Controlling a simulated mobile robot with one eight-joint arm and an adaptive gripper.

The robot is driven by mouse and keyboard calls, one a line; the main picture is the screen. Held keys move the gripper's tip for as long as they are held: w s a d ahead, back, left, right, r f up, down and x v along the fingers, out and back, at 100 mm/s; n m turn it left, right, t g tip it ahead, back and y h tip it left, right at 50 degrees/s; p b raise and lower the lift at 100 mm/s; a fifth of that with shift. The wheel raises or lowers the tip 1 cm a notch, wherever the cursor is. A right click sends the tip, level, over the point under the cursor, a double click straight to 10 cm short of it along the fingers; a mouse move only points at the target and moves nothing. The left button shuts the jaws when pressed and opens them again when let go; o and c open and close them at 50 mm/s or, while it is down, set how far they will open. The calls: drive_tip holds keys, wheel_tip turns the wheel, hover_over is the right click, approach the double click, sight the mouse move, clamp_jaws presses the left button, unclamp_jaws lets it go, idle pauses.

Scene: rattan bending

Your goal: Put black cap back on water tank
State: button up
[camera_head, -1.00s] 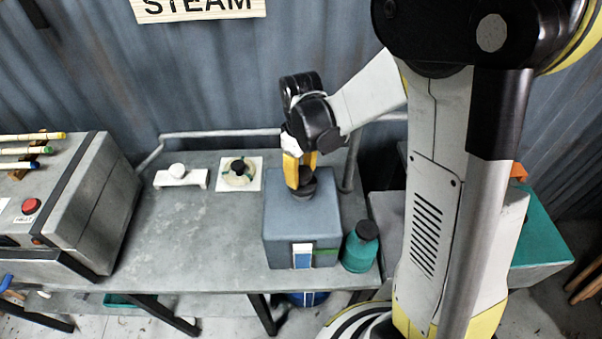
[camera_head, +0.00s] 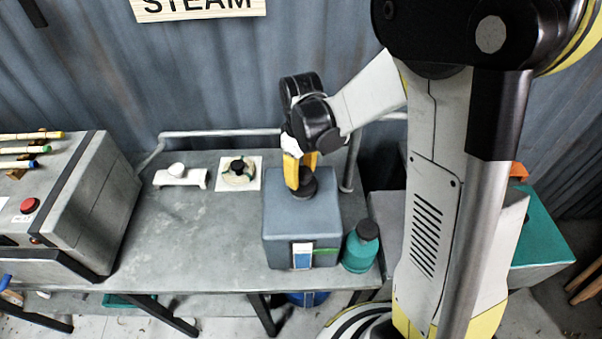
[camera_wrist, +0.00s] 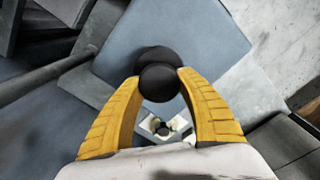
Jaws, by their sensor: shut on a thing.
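The water tank (camera_head: 303,225) is a blue-grey box near the right end of the metal table; its top also shows in the wrist view (camera_wrist: 205,35). The black cap (camera_wrist: 159,83) is between my yellow fingertips, directly over a dark round part on the tank's top. My gripper (camera_head: 302,185) is shut on the cap, pointing down at the tank top; it also shows in the wrist view (camera_wrist: 158,82). The cap looks at or just above the opening; I cannot tell whether it touches, since the cap and fingers hide it.
A teal bottle with a black lid (camera_head: 361,247) stands close to the tank's right. A white plate with a round fitting (camera_head: 239,173) and a white bracket (camera_head: 180,176) lie to the left. A metal rail (camera_head: 220,134) runs behind. The grey steam box (camera_head: 70,205) stands far left.

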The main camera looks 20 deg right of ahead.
drive_tip(key=shift+f+b, duration=0.4)
drive_tip(key=shift+f, duration=0.05)
drive_tip(key=shift+c, duration=0.4)
drive_tip(key=o, duration=2)
drive_tip(key=shift+c, duration=0.2)
drive_tip(key=shift+r, duration=0.1)
drive_tip(key=shift+r+p, duration=2.7)
drive_tip(key=shift+r, duration=1.25)
